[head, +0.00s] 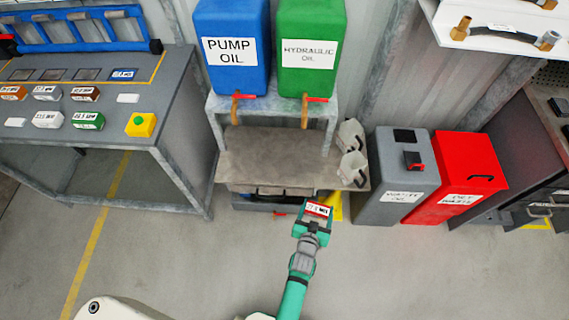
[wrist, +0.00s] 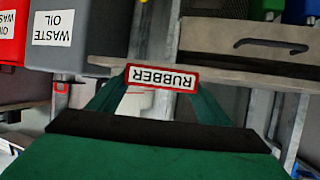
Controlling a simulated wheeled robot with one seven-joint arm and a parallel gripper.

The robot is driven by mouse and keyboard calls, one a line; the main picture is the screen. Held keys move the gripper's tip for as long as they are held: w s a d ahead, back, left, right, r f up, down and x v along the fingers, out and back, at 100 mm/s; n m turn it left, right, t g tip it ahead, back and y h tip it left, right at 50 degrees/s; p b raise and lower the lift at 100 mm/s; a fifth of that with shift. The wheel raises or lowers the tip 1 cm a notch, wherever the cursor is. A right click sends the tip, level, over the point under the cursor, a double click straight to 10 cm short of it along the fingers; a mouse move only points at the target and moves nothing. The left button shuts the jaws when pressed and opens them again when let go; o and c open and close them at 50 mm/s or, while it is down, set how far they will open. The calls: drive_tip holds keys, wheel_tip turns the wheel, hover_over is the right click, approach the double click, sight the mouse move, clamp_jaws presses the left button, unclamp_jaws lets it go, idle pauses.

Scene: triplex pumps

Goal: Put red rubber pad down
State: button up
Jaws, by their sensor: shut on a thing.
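The red rubber pad (head: 318,209) is a small red-edged block with a white label. In the wrist view the pad (wrist: 162,77) shows its label upside down, reading RUBBER. My gripper (head: 314,219) is shut on it, with the green fingers on either side of the pad in the wrist view (wrist: 162,95). The pad is held in the air in front of the oil stand, and no surface touching it can be seen.
The oil stand (head: 262,155) has a brown shelf, with blue and green oil tanks above and white jugs (head: 351,150) at its right. Grey (head: 392,190) and red (head: 452,185) waste bins stand to the right. A grey bench (head: 60,148) with several labelled blocks stands left. Floor between is clear.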

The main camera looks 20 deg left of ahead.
drive_tip(key=w+a+r+n+y, duration=0.1)
drive_tip(key=a+r+y, duration=0.1)
drive_tip(key=a+r, duration=0.6)
drive_tip(key=w+a+r+n+y, duration=0.15)
drive_tip(key=a+r, duration=0.35)
drive_tip(key=a, duration=0.7)
hover_over(293, 169)
drive_tip(key=f, duration=0.9)
drive_tip(key=shift+s+a+f, duration=0.25)
drive_tip(key=shift+w+d+f, duration=0.15)
drive_tip(key=shift+w+f, duration=0.1)
drive_tip(key=shift+f, duration=1.7)
drive_tip(key=shift+f, duration=0.1)
drive_tip(key=o, duration=1.1)
